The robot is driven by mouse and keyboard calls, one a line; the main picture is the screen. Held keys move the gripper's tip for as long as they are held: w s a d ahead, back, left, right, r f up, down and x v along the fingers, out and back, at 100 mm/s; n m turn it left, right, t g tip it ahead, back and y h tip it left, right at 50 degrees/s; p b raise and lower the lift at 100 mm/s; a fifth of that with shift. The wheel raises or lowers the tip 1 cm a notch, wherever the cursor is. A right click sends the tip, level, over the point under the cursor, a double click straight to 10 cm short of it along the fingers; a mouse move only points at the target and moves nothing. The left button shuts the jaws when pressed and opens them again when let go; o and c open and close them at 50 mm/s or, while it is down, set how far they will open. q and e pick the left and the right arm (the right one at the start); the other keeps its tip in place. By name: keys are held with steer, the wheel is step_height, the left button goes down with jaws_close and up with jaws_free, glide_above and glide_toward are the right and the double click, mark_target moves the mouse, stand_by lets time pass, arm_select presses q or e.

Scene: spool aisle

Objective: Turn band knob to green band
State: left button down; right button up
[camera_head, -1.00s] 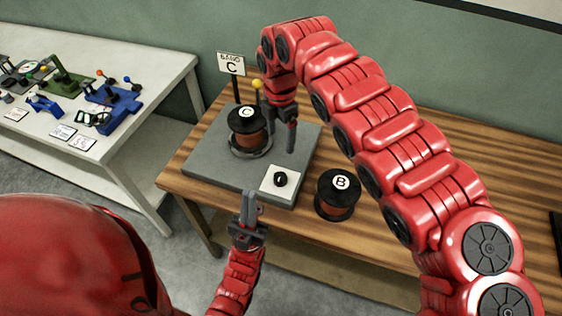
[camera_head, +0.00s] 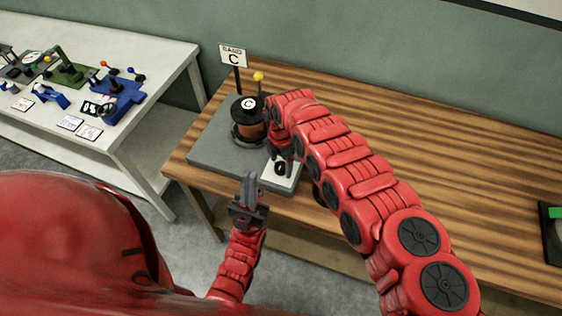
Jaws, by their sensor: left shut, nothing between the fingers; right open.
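The small black knob (camera_head: 280,168) sits on a white plate (camera_head: 274,184) at the front right of the grey base (camera_head: 215,150). My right gripper (camera_head: 282,160) is open, pointing down right over the knob and partly covering it. I cannot tell whether its fingers touch the knob. No green band can be made out on the plate. My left gripper (camera_head: 250,182) is shut and empty, pointing up in front of the base's front edge.
A brown spool with black flanges marked C (camera_head: 249,104) stands on the base, beside a yellow-tipped lever (camera_head: 258,77) and a "BAND C" sign (camera_head: 233,56). A dark item with green (camera_head: 555,213) lies at the right edge. The wooden table (camera_head: 420,130) is mostly clear.

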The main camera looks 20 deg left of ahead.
steer(key=shift+f, duration=0.15)
jaws_close()
stand_by(0.4)
